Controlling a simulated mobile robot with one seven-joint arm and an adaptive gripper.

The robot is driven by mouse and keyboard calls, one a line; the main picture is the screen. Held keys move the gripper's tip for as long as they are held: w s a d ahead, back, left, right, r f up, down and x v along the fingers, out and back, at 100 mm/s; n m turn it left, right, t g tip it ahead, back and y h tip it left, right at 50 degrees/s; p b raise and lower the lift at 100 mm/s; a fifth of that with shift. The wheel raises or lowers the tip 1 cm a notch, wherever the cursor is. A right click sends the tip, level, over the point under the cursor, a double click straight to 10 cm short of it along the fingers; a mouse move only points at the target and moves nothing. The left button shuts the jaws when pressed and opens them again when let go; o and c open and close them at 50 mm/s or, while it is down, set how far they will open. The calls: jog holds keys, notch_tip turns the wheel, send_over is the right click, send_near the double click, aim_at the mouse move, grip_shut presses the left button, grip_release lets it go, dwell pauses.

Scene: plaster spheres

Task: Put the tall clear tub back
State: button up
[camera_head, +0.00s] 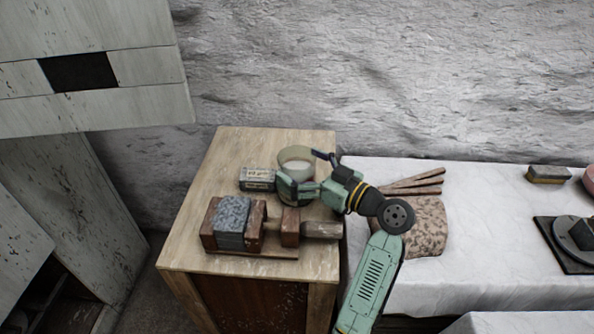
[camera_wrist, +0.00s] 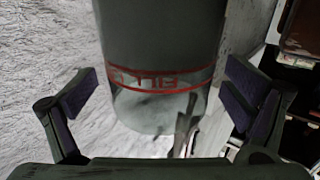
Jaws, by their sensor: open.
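The tall clear tub (camera_head: 296,157) stands near the back of a wooden cabinet top, its round rim and pale inside showing in the head view. In the wrist view the tub (camera_wrist: 160,45) is a grey see-through cylinder with red lettering on a band, in the middle between the fingers. My gripper (camera_head: 303,174) is at the tub and partly hides its lower part in the head view. In the wrist view my gripper (camera_wrist: 158,92) is open, with a finger on each side of the tub and gaps showing.
A small labelled box (camera_head: 258,179) sits just left of the tub. A wooden vise-like tool holding a grey block (camera_head: 233,222) lies in front. A white-covered table (camera_head: 480,210) at the right bears a speckled cloth (camera_head: 425,222) and wooden sticks (camera_head: 412,182). A rough wall stands behind.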

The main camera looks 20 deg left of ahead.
jog(key=shift+w+a+f, duration=0.1)
jog(key=shift+w+a, duration=0.1)
jog(key=shift+a, duration=0.45)
jog(key=shift+c, duration=0.4)
jog(key=c, duration=1.5)
